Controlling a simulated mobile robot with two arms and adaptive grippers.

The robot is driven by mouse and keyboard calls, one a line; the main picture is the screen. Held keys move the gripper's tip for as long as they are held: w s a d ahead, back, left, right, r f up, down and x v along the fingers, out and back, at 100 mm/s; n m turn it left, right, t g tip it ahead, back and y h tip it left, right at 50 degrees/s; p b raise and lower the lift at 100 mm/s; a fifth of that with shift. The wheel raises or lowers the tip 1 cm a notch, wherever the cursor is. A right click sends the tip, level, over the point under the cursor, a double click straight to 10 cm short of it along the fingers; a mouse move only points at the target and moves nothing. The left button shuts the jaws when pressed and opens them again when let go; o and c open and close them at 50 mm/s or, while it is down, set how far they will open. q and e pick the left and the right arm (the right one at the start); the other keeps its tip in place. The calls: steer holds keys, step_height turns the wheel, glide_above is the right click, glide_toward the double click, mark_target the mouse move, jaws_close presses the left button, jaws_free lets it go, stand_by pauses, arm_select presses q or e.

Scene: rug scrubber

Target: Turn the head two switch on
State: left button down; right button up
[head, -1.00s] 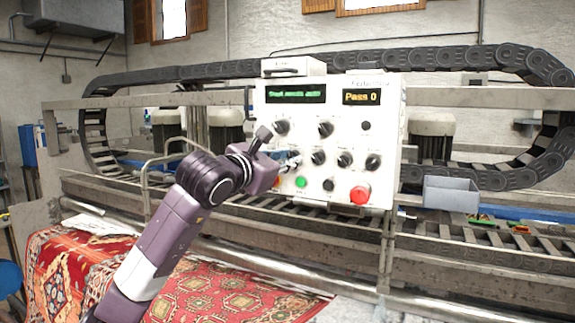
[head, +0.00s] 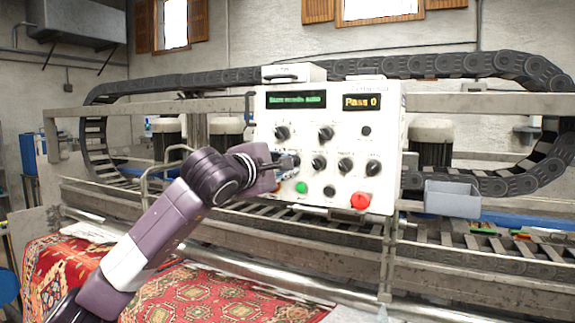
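The white control panel (head: 340,195) stands in the middle of the head view, with a green display, a yellow "Pass 0" display and several black knobs. The upper row holds two large knobs (head: 282,133) and (head: 326,133). The lower row shows knobs at the middle (head: 318,163), right of middle (head: 345,165) and far right (head: 373,167). My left gripper (head: 287,162) is at the left end of the lower row, against or just in front of the panel. It covers the knob there, and its finger opening is too small to tell. Knob labels are unreadable. My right gripper is out of view.
A red stop button (head: 360,201), a green button (head: 301,187) and a black button (head: 329,191) sit below the knobs. A grey bin (head: 452,198) hangs right of the panel. A red patterned rug (head: 215,293) lies below my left arm.

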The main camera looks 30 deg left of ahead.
arm_select(q)
steer(key=shift+m, duration=0.5)
steer(key=c, duration=1.7)
jaws_free()
steer(key=shift+d, duration=0.1)
steer(key=shift+c, duration=0.2)
steer(key=s+d, duration=0.1)
steer(key=s, duration=1.1)
steer(key=shift+r, duration=0.4)
steer(key=shift+d, duration=0.1)
